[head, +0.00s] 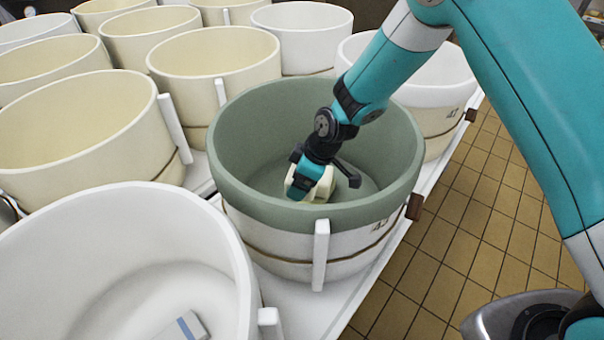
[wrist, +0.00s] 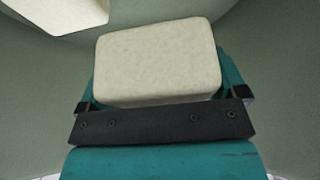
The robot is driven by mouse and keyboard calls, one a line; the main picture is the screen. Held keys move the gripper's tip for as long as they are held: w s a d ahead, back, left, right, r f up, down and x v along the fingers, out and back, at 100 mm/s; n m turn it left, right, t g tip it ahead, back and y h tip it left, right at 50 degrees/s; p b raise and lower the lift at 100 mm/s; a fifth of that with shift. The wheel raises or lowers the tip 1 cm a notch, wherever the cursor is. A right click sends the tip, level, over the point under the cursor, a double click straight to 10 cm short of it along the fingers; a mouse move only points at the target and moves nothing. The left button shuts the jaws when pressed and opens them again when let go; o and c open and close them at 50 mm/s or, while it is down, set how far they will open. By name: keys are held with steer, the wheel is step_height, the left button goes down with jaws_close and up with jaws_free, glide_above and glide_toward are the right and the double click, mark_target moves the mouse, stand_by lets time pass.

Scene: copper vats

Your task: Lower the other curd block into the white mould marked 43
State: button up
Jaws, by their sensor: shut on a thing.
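A round mould (head: 320,215) stands in the middle of the head view, with a grey-green inside and rim and a white lower outside. The mark on its front starts with a 4; its second digit is too small to read surely. My gripper (head: 325,178) is down inside this mould, shut on a cream curd block (head: 324,188). In the wrist view the block (wrist: 157,62) sits between the fingers, its lower end by the dark gripper bar. Whether its underside touches the mould floor is hidden. Another pale piece (wrist: 65,12) shows at the wrist view's top left.
A white mould (head: 110,240) at the front left holds a small pale item with a blue stripe (head: 190,326). A white mould marked 42 (head: 440,120) stands behind right. Several cream vats (head: 80,130) crowd the left and back. Tiled floor (head: 450,240) lies open at right.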

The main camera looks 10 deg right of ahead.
step_height(320, 180, down, 7)
steer(key=b, duration=0.4)
steer(key=shift+f, duration=0.1)
steer(key=shift+s+d+f+b, duration=0.1)
steer(key=shift+s+f+b, duration=0.1)
steer(key=shift+f+b, duration=0.5)
steer(key=shift+s+f, duration=0.15)
steer(key=o, duration=0.8)
steer(key=shift+d, duration=0.1)
steer(key=shift+a+r+p, duration=0.15)
steer(key=shift+r+p, duration=5.9)
steer(key=shift+r, duration=2.25)
steer(key=shift+a+r+p, duration=0.1)
steer(key=shift+r+p, duration=5.95)
steer(key=shift+r, duration=2.2)
steer(key=s+d+r+m, duration=0.2)
steer(key=s+r, duration=0.4)
steer(key=s, duration=0.3)
steer(key=s+d+r+m+g, duration=0.1)
steer(key=s+d+r+m, duration=0.1)
steer(key=s+d+r, duration=0.2)
steer(key=s+d+r+m, duration=0.3)
steer(key=s+d+r, duration=0.1)
steer(key=s+r, duration=0.6)
steer(key=shift+s+r+g, duration=0.15)
steer(key=shift+s+g, duration=0.15)
steer(key=shift+s, duration=1.5)
